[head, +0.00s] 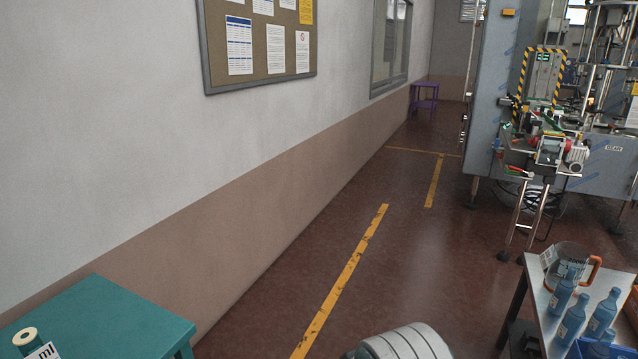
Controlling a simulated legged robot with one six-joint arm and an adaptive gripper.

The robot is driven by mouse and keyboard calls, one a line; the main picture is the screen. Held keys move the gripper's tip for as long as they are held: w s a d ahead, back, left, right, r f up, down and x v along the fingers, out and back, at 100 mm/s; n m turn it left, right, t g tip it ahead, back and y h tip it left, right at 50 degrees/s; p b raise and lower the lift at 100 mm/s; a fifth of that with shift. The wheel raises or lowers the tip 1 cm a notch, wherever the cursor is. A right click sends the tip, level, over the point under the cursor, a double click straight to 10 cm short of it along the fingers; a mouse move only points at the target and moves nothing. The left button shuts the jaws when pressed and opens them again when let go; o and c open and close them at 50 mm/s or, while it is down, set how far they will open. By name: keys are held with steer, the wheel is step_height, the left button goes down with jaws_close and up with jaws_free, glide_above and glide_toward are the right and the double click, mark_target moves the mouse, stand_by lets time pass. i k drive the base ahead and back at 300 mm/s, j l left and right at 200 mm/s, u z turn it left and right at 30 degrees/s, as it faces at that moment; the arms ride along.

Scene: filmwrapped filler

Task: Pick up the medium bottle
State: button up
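Several blue bottles with pale labels stand on a grey-topped table (537,282) at the lower right. One bottle (560,297) is at the back left of the group, a second (602,315) stands to the right, and a third (571,322) is nearer the front. Their sizes look close, so I cannot tell which is the medium one. My gripper is not in view.
A teal table (100,325) with a roll (27,341) is lower left. A machine (480,110) stands at right. The floor between is clear.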

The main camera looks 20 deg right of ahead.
mark_target(605, 310)
steer(key=i+l+z, duration=0.15)
steer(key=i+z, duration=0.25)
steer(key=i+l+z, duration=0.1)
steer(key=i+z, duration=0.5)
steer(key=z, duration=0.15)
steer(key=i+j+z, duration=0.15)
steer(key=i+z, duration=0.45)
steer(key=z, duration=0.2)
steer(key=i+z, duration=0.2)
steer(key=z, duration=0.2)
steer(key=i+z, duration=0.2)
steer(key=z, duration=0.2)
steer(key=i+j+z, duration=0.15)
steer(key=z, duration=0.25)
steer(key=i+j+z, duration=0.4)
steer(key=z, duration=0.15)
steer(key=i+j, duration=0.05)
